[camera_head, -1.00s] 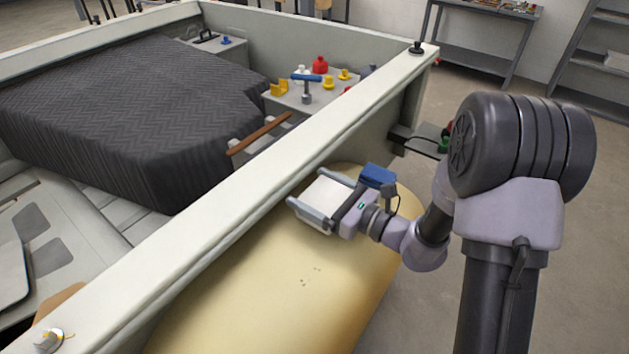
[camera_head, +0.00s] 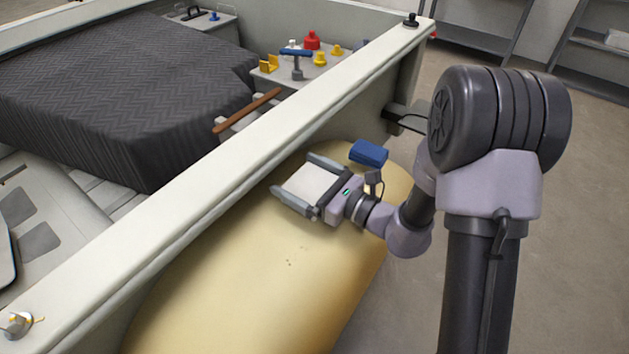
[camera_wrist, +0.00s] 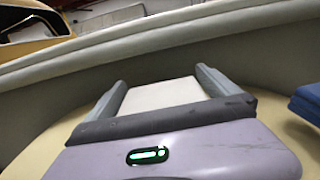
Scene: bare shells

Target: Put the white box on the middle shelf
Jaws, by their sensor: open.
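The white box (camera_head: 312,183) shows as a pale flat top between the two grey fingers of my gripper (camera_head: 294,174). It appears to lie on the rounded yellow surface beside the long pale wall. In the wrist view the white box (camera_wrist: 163,95) lies between the fingers, with its near side hidden behind my gripper's palm. The fingers stand open on either side of it; contact is hard to tell. A grey shelf unit (camera_head: 592,75) stands at the far upper right, cut off by the frame, so its middle shelf cannot be told clearly.
Floor at right is open.

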